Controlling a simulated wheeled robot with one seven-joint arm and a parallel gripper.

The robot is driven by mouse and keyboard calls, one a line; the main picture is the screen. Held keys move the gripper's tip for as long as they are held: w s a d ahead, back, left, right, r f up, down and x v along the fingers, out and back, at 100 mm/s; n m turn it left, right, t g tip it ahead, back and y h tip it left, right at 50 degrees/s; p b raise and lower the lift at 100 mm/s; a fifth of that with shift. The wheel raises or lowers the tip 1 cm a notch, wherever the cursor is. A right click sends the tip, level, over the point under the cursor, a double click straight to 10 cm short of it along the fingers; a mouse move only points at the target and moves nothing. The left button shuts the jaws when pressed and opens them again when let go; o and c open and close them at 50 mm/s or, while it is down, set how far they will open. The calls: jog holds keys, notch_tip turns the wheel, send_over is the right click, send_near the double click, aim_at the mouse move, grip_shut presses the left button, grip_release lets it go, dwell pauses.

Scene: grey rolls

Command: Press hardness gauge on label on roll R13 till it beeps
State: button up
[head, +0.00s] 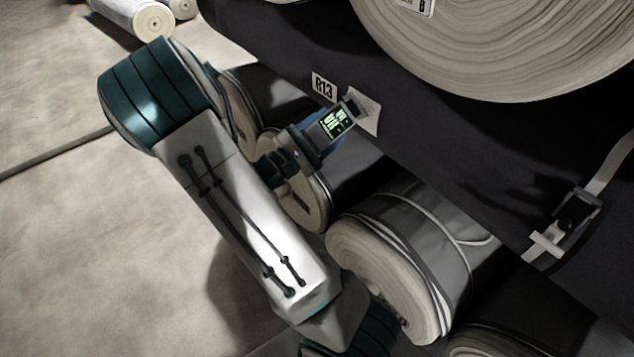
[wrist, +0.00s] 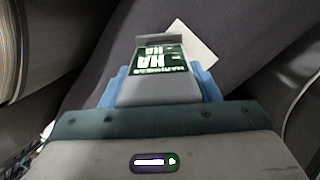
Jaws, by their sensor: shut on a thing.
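My gripper (head: 306,148) is shut on the hardness gauge (head: 340,120), a grey device with a lit green-on-dark screen. The gauge's far end is at a pale blank label (head: 366,112) on the dark roll R13 (head: 440,150); I cannot tell whether it touches. An "R13" tag (head: 324,87) sits just left of that label. In the wrist view the gauge (wrist: 160,70) stands between blue finger pads, its screen text upside down. The label (wrist: 195,47) shows behind its tip, partly hidden by it.
A large pale roll end (head: 500,40) hangs over the upper right. Several grey-wrapped rolls, one with a pale end (head: 375,285), lie below my gripper. A strap buckle (head: 565,220) is at the right. Bare floor (head: 60,240) is open at the left, with pale rolls (head: 145,18) at the back.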

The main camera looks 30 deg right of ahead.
notch_tip(320, 180, down, 18)
jog(key=h+b, duration=0.3)
jog(key=b, duration=1.4)
jog(key=shift+w, duration=0.35)
jog(key=shift+r, duration=0.1)
jog(key=shift+p+x, duration=1.55)
jog(key=shift+x, duration=1.3)
jog(key=shift+d+r+p, duration=0.2)
jog(key=shift+d+p, duration=0.1)
jog(key=shift+d, duration=0.25)
jog(key=b+v, duration=0.1)
jog(key=v, duration=0.6)
